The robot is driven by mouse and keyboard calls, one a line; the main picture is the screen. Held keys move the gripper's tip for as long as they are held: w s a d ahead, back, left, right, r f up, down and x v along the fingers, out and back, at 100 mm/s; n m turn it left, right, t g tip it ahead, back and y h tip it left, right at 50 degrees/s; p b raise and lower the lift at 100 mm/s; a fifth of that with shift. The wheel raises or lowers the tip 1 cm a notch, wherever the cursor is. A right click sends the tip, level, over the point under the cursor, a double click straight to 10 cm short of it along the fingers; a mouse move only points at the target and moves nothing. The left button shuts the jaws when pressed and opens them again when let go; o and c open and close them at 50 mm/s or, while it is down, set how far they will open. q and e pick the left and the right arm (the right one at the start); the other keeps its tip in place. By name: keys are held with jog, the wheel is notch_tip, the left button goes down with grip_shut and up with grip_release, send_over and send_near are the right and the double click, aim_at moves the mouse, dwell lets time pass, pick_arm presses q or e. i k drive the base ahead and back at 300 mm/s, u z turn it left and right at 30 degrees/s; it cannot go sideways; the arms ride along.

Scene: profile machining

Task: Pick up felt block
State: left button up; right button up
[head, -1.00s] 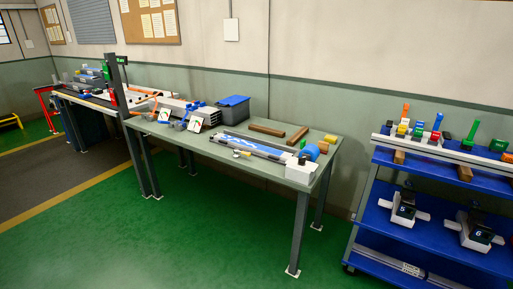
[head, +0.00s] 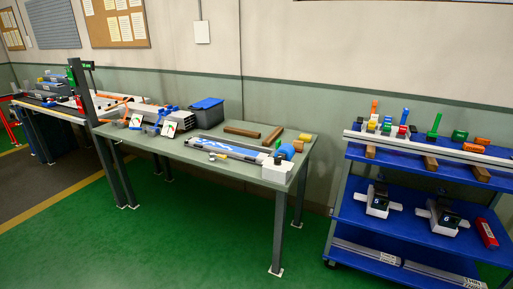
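I cannot tell for sure which object is the felt block. A small yellow block (head: 305,137) lies at the back right of the green-topped table (head: 172,149). Two brown bars, a left one (head: 241,132) and a right one (head: 272,136), lie on the same table, left of the yellow block. A blue round item (head: 286,151) sits in front of the yellow block, behind a white box (head: 276,171). Neither of my grippers is in view.
A long profile with blue markings (head: 228,148) lies along the table front. A dark bin with a blue lid (head: 207,112) stands at the back. A blue shelf cart (head: 392,215) stands right, with a gap between. Green floor in front is clear.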

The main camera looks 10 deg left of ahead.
aim_at(298, 145)
jog(key=z, duration=1.2)
jog(key=i, duration=1.3)
jog(key=u, duration=2.45)
